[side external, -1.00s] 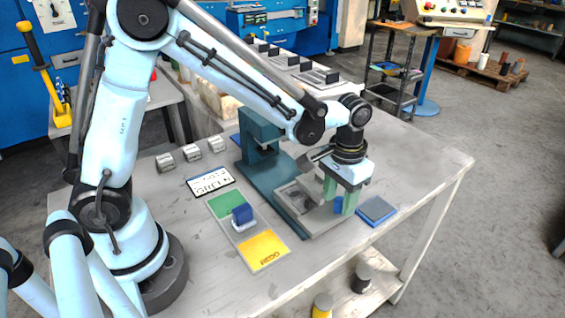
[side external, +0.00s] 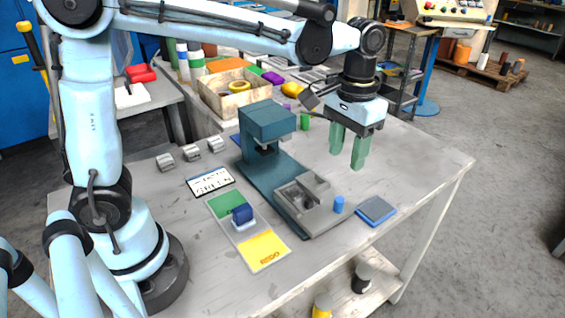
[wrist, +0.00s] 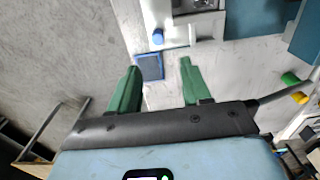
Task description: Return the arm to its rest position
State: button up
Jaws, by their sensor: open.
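My gripper (side external: 349,148) has two green fingers that are apart, with nothing between them. It hangs above the table's right part, clear of the press. It also shows in the wrist view (wrist: 157,80), with bare fingers. The cylinder also shows in the wrist view (wrist: 158,36). The teal press (side external: 266,128) stands behind the fixture. A dark blue square pad (side external: 376,210) lies right of the cylinder.
A green and yellow board (side external: 262,249) with a blue roll-like piece (side external: 242,214) lies left of the fixture. A lettered card (side external: 210,181) and several small metal blocks (side external: 191,153) lie behind it. The table's right side is open.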

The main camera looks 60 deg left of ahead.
dwell(0.3)
jog(key=s+a+f+t, duration=0.1)
jog(key=s+a+t, duration=0.6)
jog(key=s, duration=0.3)
jog(key=shift+a+f, duration=0.3)
jog(key=shift+a, duration=0.5)
